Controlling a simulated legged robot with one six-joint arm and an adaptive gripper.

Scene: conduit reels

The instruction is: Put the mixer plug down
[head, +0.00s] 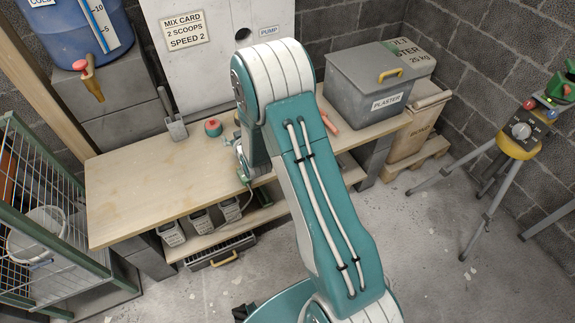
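My gripper (245,176) is at the front edge of the wooden bench (140,190), mostly hidden behind my own arm. I cannot tell whether its fingers are open or shut, or whether they hold anything. I cannot make out the mixer plug for sure. A small red round object (213,127) stands on the bench, left of and behind the gripper.
A grey plaster bin (368,88) stands at the bench's right end. A blue water barrel (75,35) is at the left, a wire cage (45,225) in front. A tripod (515,150) stands right. The bench's left half is bare.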

